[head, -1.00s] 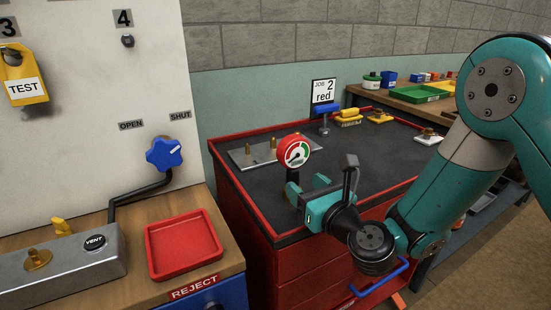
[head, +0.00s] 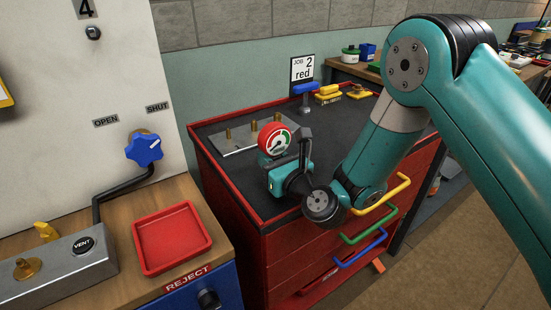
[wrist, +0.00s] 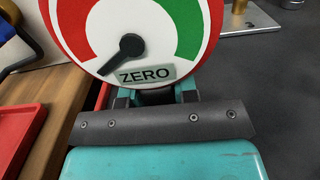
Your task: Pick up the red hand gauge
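The red hand gauge (head: 277,141) has a round white dial with red and green arcs, held upright over the front left part of the dark cabinet top. In the wrist view its dial (wrist: 130,30) fills the upper left and is cut off by the top edge; the needle points down-left beside the word ZERO. My gripper (wrist: 155,97) has its fingers on both sides of the gauge's dark lower stem, just under the dial, and looks shut on it. In the head view my gripper (head: 274,166) is partly hidden by its own body.
A metal plate (head: 222,148) with brass fittings lies behind the gauge on the red-rimmed cabinet (head: 211,177). A blue-handled tool (head: 306,90) and yellow items (head: 328,93) stand at the back. A red reject tray (head: 146,250) is on the bench at left.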

